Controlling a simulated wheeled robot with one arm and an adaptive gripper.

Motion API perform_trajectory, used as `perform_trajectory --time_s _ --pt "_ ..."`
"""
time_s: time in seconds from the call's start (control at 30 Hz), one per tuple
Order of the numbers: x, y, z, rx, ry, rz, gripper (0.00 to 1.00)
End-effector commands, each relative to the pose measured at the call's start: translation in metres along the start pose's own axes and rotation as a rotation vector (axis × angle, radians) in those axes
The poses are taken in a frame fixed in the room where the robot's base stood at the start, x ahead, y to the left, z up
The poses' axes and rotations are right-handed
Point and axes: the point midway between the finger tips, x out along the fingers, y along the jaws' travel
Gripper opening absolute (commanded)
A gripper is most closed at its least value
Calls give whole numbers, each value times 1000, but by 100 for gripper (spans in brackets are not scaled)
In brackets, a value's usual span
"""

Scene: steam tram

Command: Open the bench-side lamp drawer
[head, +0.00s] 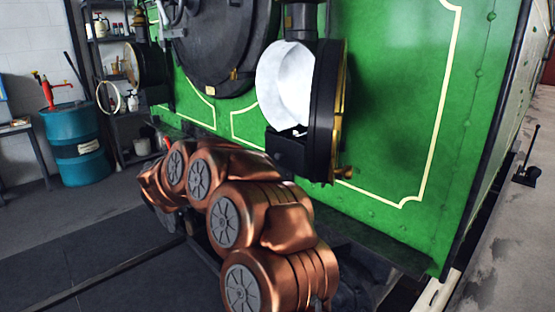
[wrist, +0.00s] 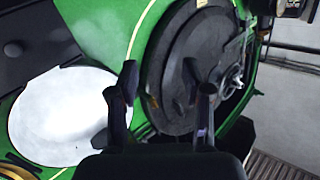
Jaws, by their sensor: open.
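Two round headlamps are on the green tram front. The near lamp (head: 284,88) has a white round face, and a black box (head: 288,152) juts out below it; I cannot tell whether this box is a pulled-out drawer. The far lamp (head: 150,64) is dark, on the side of the bench, and no drawer on it can be made out. My gripper (wrist: 163,95) is open and empty in the wrist view, with the round front door behind its fingers. A white lamp face (wrist: 65,117) is left of them. My folded arm hides the gripper in the head view.
The dark round door (head: 215,45) is between the lamps. A blue drum (head: 75,140), a bench (head: 15,128) and shelves (head: 112,40) stand at the left. The floor in front of the drum is clear. The tram's lower ledge (head: 375,245) runs close behind my arm.

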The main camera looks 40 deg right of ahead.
Motion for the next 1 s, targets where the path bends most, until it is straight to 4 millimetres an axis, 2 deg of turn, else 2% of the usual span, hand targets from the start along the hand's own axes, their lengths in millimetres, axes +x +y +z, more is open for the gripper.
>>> perform_trajectory --time_s 0.1,0.2,0.3,0.4,0.63,1.0 --pt "21 58 9 -39 60 230 49" --pt "24 102 14 -85 95 406 49" --pt "21 135 20 -128 117 546 49" --pt "17 158 22 -157 130 642 49" --pt "18 178 20 -180 137 710 49" --pt "56 209 11 -182 136 707 49"
